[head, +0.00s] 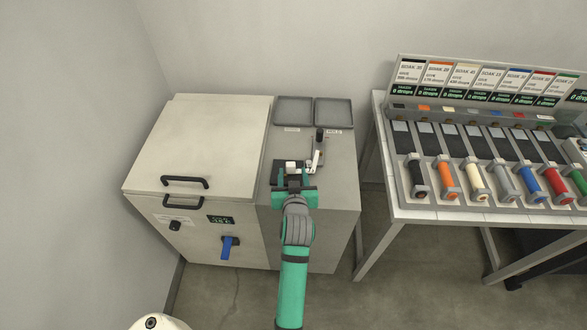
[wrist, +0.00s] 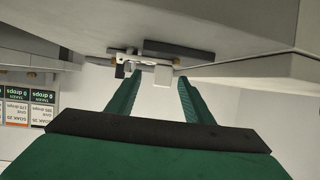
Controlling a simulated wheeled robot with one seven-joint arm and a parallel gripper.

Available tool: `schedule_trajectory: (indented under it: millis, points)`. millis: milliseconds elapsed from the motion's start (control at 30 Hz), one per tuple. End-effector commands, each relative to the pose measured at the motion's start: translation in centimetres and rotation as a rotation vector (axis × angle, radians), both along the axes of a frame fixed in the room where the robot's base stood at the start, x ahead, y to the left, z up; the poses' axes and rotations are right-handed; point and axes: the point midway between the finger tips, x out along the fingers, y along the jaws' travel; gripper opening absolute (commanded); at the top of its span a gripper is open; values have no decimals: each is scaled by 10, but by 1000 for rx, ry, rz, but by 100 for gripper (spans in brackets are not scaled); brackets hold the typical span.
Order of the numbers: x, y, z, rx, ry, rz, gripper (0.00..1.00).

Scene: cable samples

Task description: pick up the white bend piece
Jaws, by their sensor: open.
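A small white bend piece (head: 292,167) is at the front of a small fixture on top of the grey cabinet. In the wrist view the white piece (wrist: 163,76) shows ahead, between the tips of my green fingers. My gripper (head: 294,178) is open, with its two fingers apart, over the front part of the cabinet top. In the wrist view my gripper (wrist: 157,82) has a gap around the white piece, and I cannot tell whether either finger touches it. My gripper partly hides the piece in the head view.
The fixture has a white lever (head: 315,160) and a dark upright handle (head: 319,136) just right of the piece. Two grey trays (head: 293,111) (head: 334,112) lie behind. A closed lidded chamber (head: 215,135) stands left. A bench (head: 440,215) with several coloured cable spools stands right.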

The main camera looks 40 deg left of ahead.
Motion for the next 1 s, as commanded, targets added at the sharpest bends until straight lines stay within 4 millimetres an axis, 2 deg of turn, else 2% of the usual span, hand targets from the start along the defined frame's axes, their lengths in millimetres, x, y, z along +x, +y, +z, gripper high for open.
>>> schedule_trajectory:
  millis: [100,233,567,767,1000]
  points:
    - [10,15,-6,-1,-2,5,47]
    - [21,25,-13,-1,-1,5,47]
    - [26,28,-16,-1,0,4,47]
    - [26,27,-16,0,0,2,2]
    - [26,27,-15,0,-1,2,0]
